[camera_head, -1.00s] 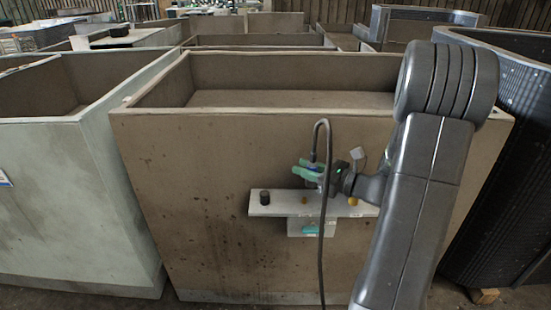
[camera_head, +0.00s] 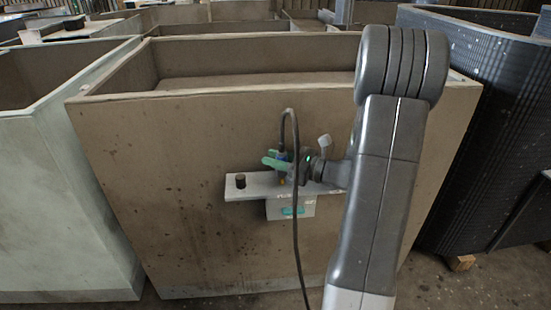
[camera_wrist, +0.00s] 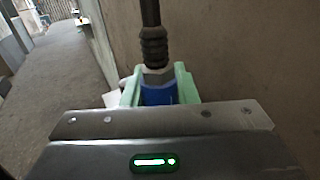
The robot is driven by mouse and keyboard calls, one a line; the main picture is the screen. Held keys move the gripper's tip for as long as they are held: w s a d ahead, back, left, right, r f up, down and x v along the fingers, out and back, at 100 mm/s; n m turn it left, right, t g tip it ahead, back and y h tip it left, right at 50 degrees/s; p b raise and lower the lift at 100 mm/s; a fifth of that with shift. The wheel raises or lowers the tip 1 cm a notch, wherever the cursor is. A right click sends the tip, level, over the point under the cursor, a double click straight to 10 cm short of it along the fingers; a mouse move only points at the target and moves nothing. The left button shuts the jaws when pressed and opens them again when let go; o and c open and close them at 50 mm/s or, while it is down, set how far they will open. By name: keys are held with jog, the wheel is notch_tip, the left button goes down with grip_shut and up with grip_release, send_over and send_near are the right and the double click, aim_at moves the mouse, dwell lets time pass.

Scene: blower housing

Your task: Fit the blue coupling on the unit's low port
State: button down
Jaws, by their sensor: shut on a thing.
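My gripper (camera_head: 277,162) is shut on the blue coupling (camera_wrist: 157,94), which sits between its green fingers in the wrist view. A dark hose rises from the coupling's pale collar. In the head view the coupling (camera_head: 283,156) is a small blue spot by the fingers, and the hose loops over and hangs down in front. The unit is a pale shelf (camera_head: 262,191) with a box (camera_head: 305,207) below it, on the brown bin's front. A small brass-coloured port (camera_head: 282,181) on the shelf shows just below the coupling. Whether they touch I cannot tell.
A black cylinder (camera_head: 240,180) stands on the shelf's left part. My arm hides the shelf's right end. The brown bin wall (camera_head: 170,190) is close behind the gripper. A pale bin stands at left, a dark ribbed one (camera_head: 465,160) at right.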

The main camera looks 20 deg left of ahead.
jog(key=shift+d, duration=0.15)
jog(key=shift+f+b, duration=0.8)
jog(key=shift+f, duration=0.75)
jog(key=c, duration=1.1)
grip_release()
jog(key=shift+o, duration=0.2)
jog(key=d+p, duration=0.2)
jog(key=d, duration=1.1)
jog(key=shift+w+d, duration=0.2)
jog(key=shift+d, duration=0.2)
jog(key=shift+a, duration=0.1)
